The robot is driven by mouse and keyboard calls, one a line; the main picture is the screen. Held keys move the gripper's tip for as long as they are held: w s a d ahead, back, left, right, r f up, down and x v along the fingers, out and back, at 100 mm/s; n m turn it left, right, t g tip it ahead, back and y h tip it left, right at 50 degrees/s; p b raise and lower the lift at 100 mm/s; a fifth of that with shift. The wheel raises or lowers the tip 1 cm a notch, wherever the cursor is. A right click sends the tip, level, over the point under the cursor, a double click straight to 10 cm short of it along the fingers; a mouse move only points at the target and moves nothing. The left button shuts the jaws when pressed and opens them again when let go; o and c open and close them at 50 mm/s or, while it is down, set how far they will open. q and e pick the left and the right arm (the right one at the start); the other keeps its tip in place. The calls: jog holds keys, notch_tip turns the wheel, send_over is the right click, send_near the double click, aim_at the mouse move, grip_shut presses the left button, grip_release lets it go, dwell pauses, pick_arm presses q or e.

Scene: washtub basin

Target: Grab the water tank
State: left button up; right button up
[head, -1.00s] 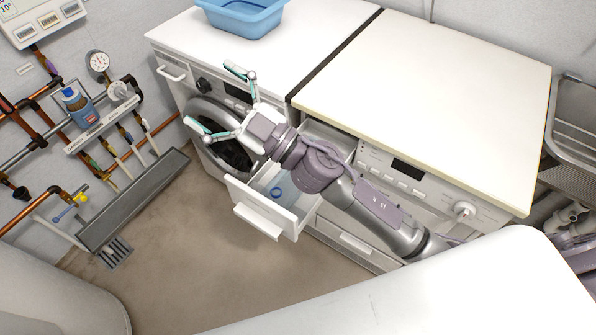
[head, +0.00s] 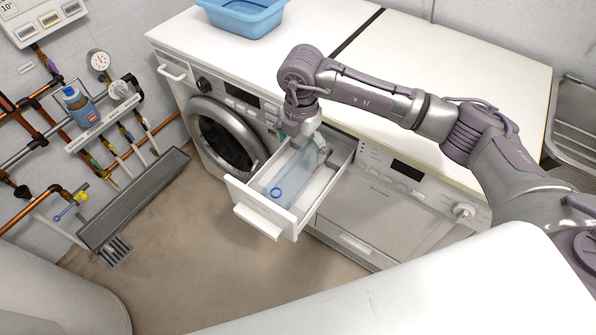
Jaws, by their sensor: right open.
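The water tank (head: 290,180) is a clear, bluish container with a blue ring near its front end. It lies in the pulled-out white drawer (head: 247,197) between the two machines in the head view. My right gripper (head: 309,142) points down over the back part of the drawer, at the tank's rear end. It is open, and its fingers are partly hidden by my wrist. I cannot tell whether they touch the tank. My left gripper is not in view.
A washing machine (head: 205,105) stands left of the drawer, and another white machine (head: 375,215) stands right of it. A blue basin (head: 243,25) sits on the counter. A metal sink (head: 575,125) is at the right. Pipes run along the left wall. The floor before the drawer is clear.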

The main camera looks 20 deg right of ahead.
aim_at(298, 168)
notch_tip(298, 168, down, 4)
jog(key=shift+f, duration=0.25)
jog(key=f, duration=0.1)
jog(key=f+p, duration=0.1)
jog(key=f, duration=0.2)
jog(key=shift+a+f, duration=0.1)
jog(key=shift+a, duration=0.25)
jog(key=shift+f, duration=0.55)
jog(key=c, duration=1.8)
jog(key=shift+r, duration=0.1)
jog(key=shift+c, duration=0.2)
jog(key=shift+w+r, duration=0.1)
